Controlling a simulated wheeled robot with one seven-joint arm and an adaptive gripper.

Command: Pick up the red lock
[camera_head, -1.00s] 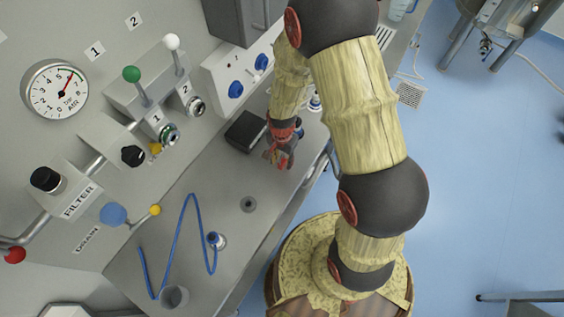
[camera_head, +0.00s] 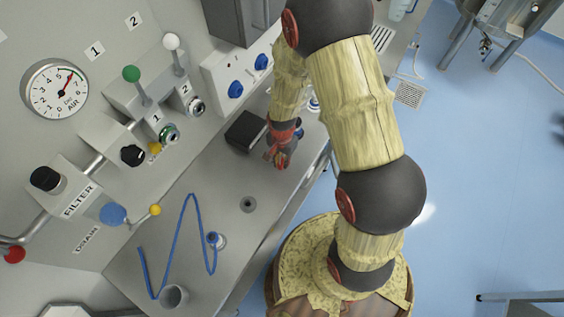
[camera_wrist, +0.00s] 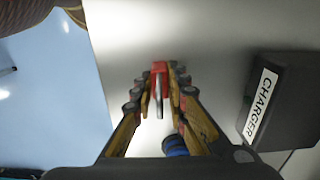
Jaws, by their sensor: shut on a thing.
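The red lock (camera_wrist: 160,67) shows in the wrist view as a small red body with a grey metal shackle pointing toward the camera. It sits between the fingertips of my gripper (camera_wrist: 160,82), which is shut on it over the grey worktop. In the head view my gripper (camera_head: 278,158) is low over the worktop, right of the black charger box. There the lock is hard to tell apart from the red parts of the gripper. I cannot tell whether the lock touches the worktop.
The black box labelled CHARGER (camera_wrist: 280,105) stands right of my gripper in the wrist view. A blue round part (camera_wrist: 175,146) is close to the fingers. A blue hose (camera_head: 178,235) lies on the worktop (camera_head: 205,185). The worktop's edge drops to the blue floor (camera_head: 480,180).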

